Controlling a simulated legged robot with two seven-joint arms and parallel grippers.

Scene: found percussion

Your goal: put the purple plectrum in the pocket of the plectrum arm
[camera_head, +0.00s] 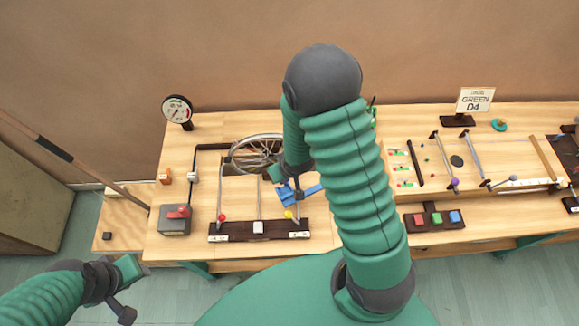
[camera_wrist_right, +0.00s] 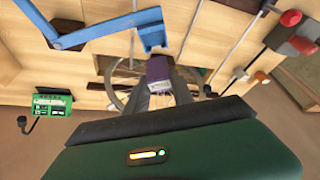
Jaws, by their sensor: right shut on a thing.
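The purple plectrum (camera_wrist_right: 160,68) is held between the fingertips of my right gripper (camera_wrist_right: 163,90) in the right wrist view. The blue plectrum arm (camera_wrist_right: 105,28) reaches across the top of that view, and its pocket (camera_wrist_right: 152,38) appears just beyond the plectrum's free end. The plectrum looks outside the pocket; whether they touch is unclear. In the head view the blue plectrum arm (camera_head: 287,194) shows beside my right forearm, which hides much of the right gripper and the plectrum. My left gripper (camera_head: 122,288) is low at the left, away from the bench; its jaw gap is not clear.
A spoked wheel (camera_head: 257,153) stands behind the blue arm. Levers with red, white and yellow knobs rise from a dark base (camera_head: 258,231) in front. A grey box with a red switch (camera_head: 176,219) stands to the left. Mallets and coloured buttons (camera_head: 436,218) lie right.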

